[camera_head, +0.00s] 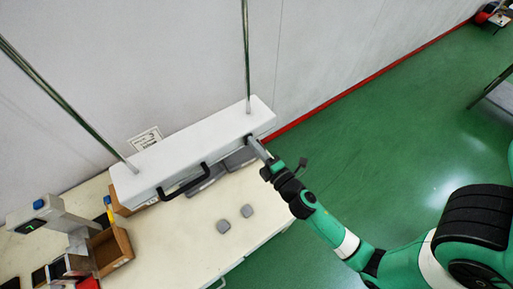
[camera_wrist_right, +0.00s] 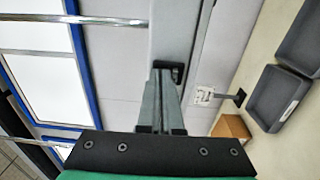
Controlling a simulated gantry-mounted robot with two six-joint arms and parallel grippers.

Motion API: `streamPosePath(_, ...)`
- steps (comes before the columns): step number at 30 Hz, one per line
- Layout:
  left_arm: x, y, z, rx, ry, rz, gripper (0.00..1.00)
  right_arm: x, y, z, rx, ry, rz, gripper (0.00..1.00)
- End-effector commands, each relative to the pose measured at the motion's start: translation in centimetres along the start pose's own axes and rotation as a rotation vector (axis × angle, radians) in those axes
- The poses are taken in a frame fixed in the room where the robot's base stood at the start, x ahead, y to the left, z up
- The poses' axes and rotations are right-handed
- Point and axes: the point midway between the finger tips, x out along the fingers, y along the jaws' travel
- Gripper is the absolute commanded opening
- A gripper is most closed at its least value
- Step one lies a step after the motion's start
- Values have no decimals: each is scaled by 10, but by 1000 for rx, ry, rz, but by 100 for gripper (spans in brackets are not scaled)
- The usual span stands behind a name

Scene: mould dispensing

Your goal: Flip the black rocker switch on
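The white box-shaped machine (camera_head: 200,143) with a black handle (camera_head: 184,183) stands at the back of the bench. My right gripper (camera_head: 252,142) is at the right end face of this machine, its arm coming in from the right. In the right wrist view, my right gripper (camera_wrist_right: 162,78) has its two grey fingers together with nothing between them. Their tips are right at the black rocker switch (camera_wrist_right: 180,68) on the machine's end face and partly cover it. I cannot tell whether they touch it or which way the rocker is tilted. My left gripper is not in view.
Grey trays (camera_head: 205,180) lie under the machine, and two small grey pieces (camera_head: 223,226) lie on the cream bench (camera_head: 180,245). A device with a green display (camera_head: 32,226) and a cardboard box (camera_head: 122,243) stand at the left. Two metal poles (camera_head: 246,50) rise from the machine.

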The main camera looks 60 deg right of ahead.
Motion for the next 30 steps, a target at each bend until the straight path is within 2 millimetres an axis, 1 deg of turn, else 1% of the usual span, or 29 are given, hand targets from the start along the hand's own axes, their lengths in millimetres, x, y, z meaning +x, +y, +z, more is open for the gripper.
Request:
streamPosePath(1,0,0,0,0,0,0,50,3,5,1,1,-4,11,0)
streamPosePath(22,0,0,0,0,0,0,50,4,4,1,2,-3,10,0)
streamPosePath(26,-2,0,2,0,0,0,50,-4,2,-1,2,0,6,0)
streamPosePath(30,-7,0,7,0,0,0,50,-24,-3,-5,1,10,-4,0)
